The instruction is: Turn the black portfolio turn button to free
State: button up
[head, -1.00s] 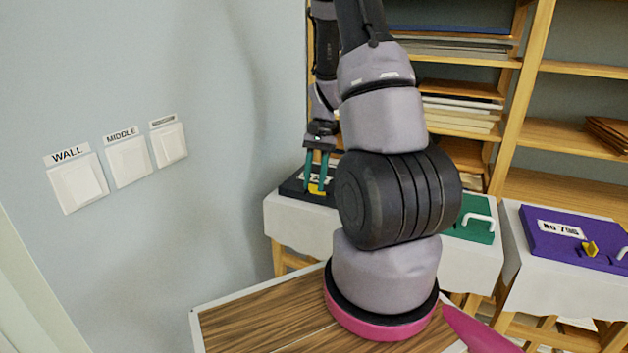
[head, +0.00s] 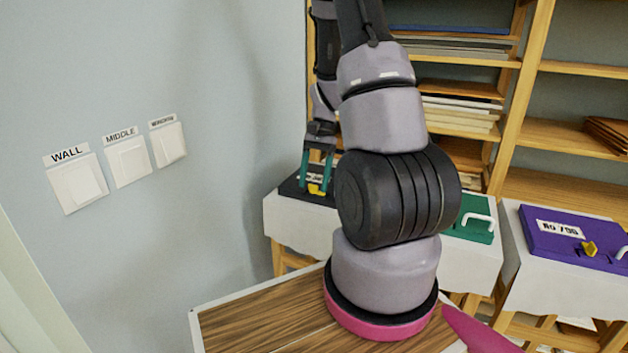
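The black portfolio (head: 291,188) lies on a white-covered stand at the back, mostly hidden behind my arm. Its yellow turn button (head: 317,189) shows at its front, with part of a white label behind it. My gripper (head: 315,192) points down over the portfolio, its two teal fingers apart on either side of the yellow button. I cannot tell whether the fingers touch the button or which way the button is turned.
A green portfolio (head: 472,222) and a purple portfolio (head: 560,252) lie on white-covered stands to the right. Wooden shelves (head: 562,140) stand behind. Labelled switches (head: 127,162) are on the left wall. A wooden tabletop (head: 260,322) is in front.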

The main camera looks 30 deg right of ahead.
jog(key=v, duration=1)
jog(key=shift+r, duration=0.4)
jog(key=shift+d, duration=0.1)
jog(key=s+a+r+n+t, duration=0.3)
jog(key=s+a+r+t, duration=0.2)
jog(key=r, duration=0.5)
jog(key=s+a+r+n+t+h, duration=0.1)
jog(key=s+a+r+n+t, duration=0.2)
jog(key=s+a+r, duration=0.7)
jog(key=shift+r+t+h, duration=0.3)
jog(key=shift+r+t, duration=0.1)
jog(key=shift+t, duration=0.6)
